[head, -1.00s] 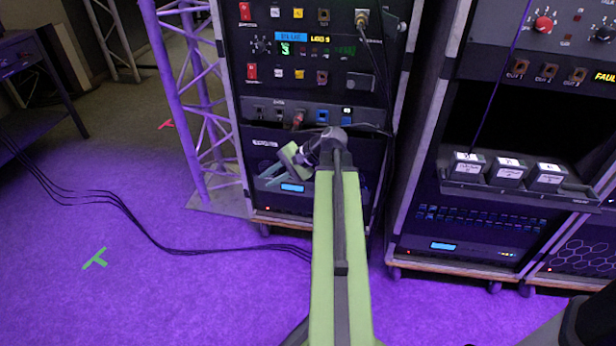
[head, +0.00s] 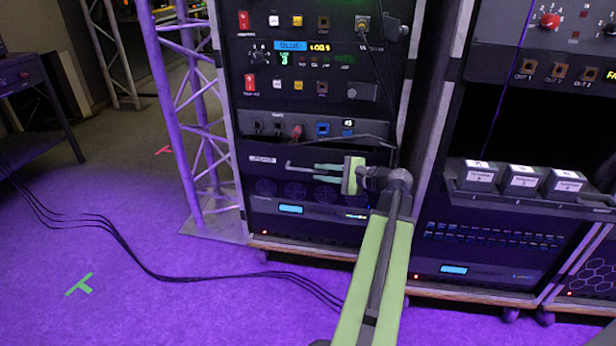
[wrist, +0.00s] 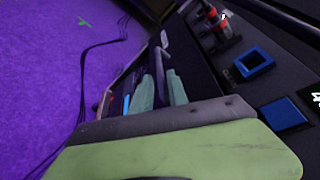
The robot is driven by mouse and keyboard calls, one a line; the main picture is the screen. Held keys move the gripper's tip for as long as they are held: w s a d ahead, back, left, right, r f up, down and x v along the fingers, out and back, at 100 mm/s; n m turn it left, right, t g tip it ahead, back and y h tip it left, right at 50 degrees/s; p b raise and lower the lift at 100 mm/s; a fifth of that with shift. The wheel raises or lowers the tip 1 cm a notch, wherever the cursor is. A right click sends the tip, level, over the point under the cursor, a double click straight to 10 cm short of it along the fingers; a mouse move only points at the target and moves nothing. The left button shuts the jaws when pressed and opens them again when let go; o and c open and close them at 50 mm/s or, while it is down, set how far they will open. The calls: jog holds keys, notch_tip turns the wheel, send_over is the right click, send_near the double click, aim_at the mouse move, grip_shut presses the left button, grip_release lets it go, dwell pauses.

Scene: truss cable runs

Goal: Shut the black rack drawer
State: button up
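The black rack drawer (head: 262,159) is the dark front with a small white label in the lower part of the left rack. A thin dark bar handle (head: 300,169) shows on it. I cannot tell how far the front stands out. My gripper (head: 328,173) points left across this front, its two teal fingers apart, one above the other. The bar runs between or just behind them; contact is unclear. In the wrist view my fingers (wrist: 162,92) are apart with a dark bar (wrist: 158,72) between them, and the label (wrist: 165,39) lies beyond. My gripper's green body hides the drawer's right part.
A plug panel (head: 300,128) with a drooping cable is just above the drawer. A fan unit (head: 290,208) is below. The right rack has a protruding tray (head: 465,200) with three labelled boxes. A truss (head: 205,150) stands left. Black cables (head: 130,260) cross the otherwise open purple floor.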

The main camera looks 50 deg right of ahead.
aim_at(316, 171)
jog(key=x, duration=0.4)
jog(key=shift+w+b, duration=0.25)
jog(key=shift+b, duration=0.05)
jog(key=shift+c, duration=0.2)
grip_shut()
dwell(0.9)
